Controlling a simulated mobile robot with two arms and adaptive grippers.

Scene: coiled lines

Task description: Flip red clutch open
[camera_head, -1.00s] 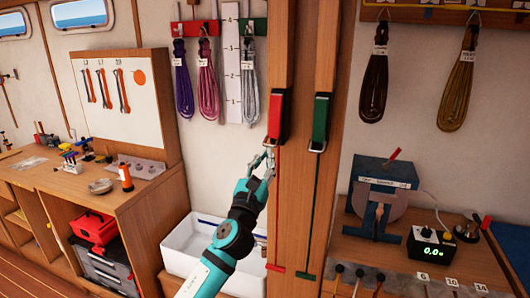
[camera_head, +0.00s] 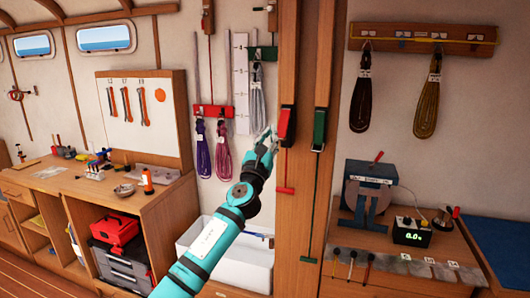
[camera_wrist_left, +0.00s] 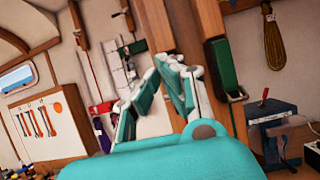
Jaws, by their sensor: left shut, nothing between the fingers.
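The red clutch (camera_head: 287,125) is on the wooden post, left of the green clutch (camera_head: 320,128). Its exact lever angle is hard to tell. My left gripper (camera_head: 268,137) is shut and empty, just left of the red clutch and a little below its middle; I cannot tell whether they touch. In the left wrist view my fingers (camera_wrist_left: 163,72) cover the area of the red clutch, and the green clutch (camera_wrist_left: 220,65) shows to their right. A red tag (camera_head: 285,190) hangs on the line below the red clutch. My right gripper is not in view.
The red rail (camera_head: 212,111) with purple and pink coils hangs lower than the green rail (camera_head: 262,53) with a grey coil. A white bin (camera_head: 225,262) stands below. A workbench (camera_head: 95,190) is at left; a blue machine (camera_head: 370,190) is at right.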

